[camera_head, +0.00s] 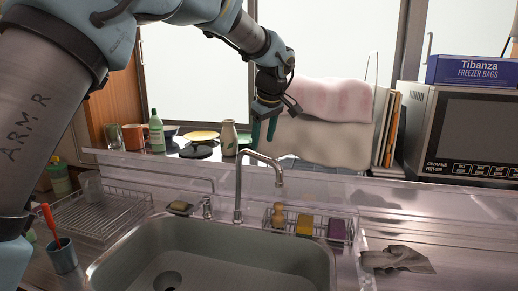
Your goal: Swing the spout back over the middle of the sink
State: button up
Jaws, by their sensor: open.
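The metal faucet spout (262,158) rises from a column at the back rim of the sink (215,245). It bends over to the right, and its tip hangs down in front of the ledge, right of the column. In this view the tip is above the wire caddy rather than the middle of the basin. My gripper (263,132) points down just above and behind the spout in the picture. Its two dark green fingers are apart with nothing between them. Whether a finger touches the spout cannot be told.
A wire caddy (318,231) with sponges and a brush stands behind the sink. A dish rack (100,212) is on the left, a grey cloth (398,259) on the right counter. Bottles and dishes line the window ledge. Pink and beige cloths (325,140) hang behind my gripper.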

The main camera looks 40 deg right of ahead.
aim_at(260, 155)
jog(key=p+x, duration=0.1)
jog(key=x, duration=0.4)
jog(key=shift+w+d+f, duration=0.1)
jog(key=shift+w+f, duration=0.05)
jog(key=shift+f, duration=0.2)
jog(key=shift+c, duration=0.2)
grip_shut()
dwell(0.9)
